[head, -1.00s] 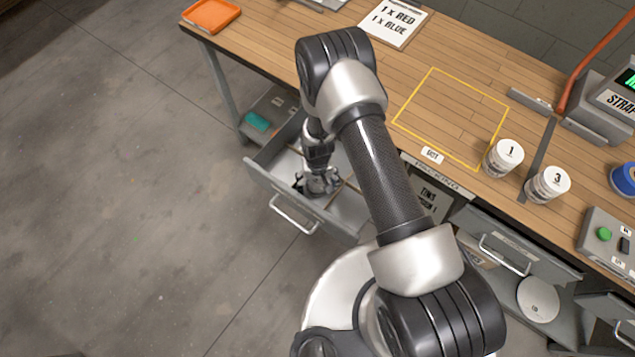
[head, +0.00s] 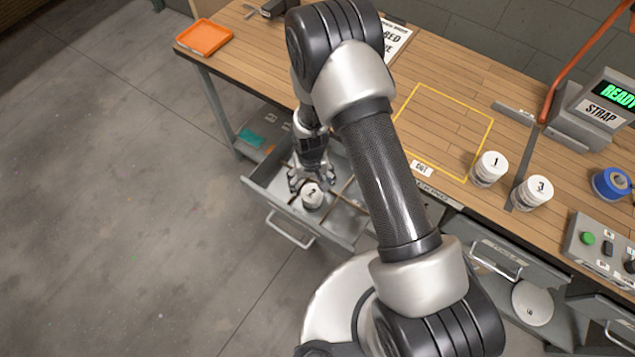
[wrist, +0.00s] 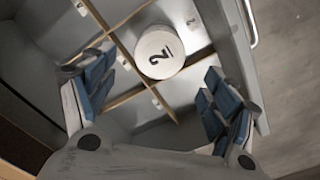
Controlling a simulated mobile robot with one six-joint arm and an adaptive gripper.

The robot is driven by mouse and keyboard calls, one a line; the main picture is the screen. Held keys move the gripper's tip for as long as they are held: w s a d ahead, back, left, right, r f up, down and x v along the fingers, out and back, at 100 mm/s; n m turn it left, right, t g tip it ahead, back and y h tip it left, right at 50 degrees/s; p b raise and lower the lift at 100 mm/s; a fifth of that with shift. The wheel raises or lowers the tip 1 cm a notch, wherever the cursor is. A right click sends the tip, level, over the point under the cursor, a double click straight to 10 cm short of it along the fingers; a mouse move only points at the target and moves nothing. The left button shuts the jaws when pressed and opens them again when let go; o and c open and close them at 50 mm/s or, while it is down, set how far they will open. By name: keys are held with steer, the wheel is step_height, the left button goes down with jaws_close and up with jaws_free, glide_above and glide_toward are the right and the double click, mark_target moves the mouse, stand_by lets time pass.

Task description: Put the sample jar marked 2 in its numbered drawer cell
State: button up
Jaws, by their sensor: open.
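The sample jar marked 2 (head: 312,194) stands in a cell of the open divided drawer (head: 282,214), its white numbered lid facing up. In the wrist view the jar (wrist: 159,53) sits among the wooden dividers, close to a crossing of them, with a small "2" label on the drawer floor beside it. My gripper (head: 300,178) is just above and beside the jar in the head view. In the wrist view my gripper (wrist: 155,88) has its blue-padded fingers spread wide on both sides, apart from the jar. The lower part of the jar is partly hidden.
Jars marked 1 (head: 489,168) and 3 (head: 532,192) stand on the wooden bench right of the yellow outline (head: 440,130). An orange tray (head: 204,37) lies at the bench's far left. Open floor lies left of the drawer.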

steer(key=s+d+r+t, duration=0.1)
steer(key=d+r, duration=0.2)
steer(key=r, duration=1.3)
steer(key=d+r+t, duration=0.1)
steer(key=d+r, duration=0.3)
steer(key=r, duration=1.1)
steer(key=s+d+r+t, duration=0.1)
steer(key=s+d+r, duration=0.1)
steer(key=s+r, duration=0.4)
steer(key=s+d+r+m+t, duration=0.1)
steer(key=s+d+r, duration=0.2)
steer(key=s+r, duration=0.4)
steer(key=s, duration=0.5)
steer(key=shift+s+d+t, duration=0.3)
steer(key=shift+s+d, duration=0.05)
steer(key=shift+f+b, duration=0.95)
steer(key=shift+b, duration=0.05)
steer(key=shift+c, duration=0.3)
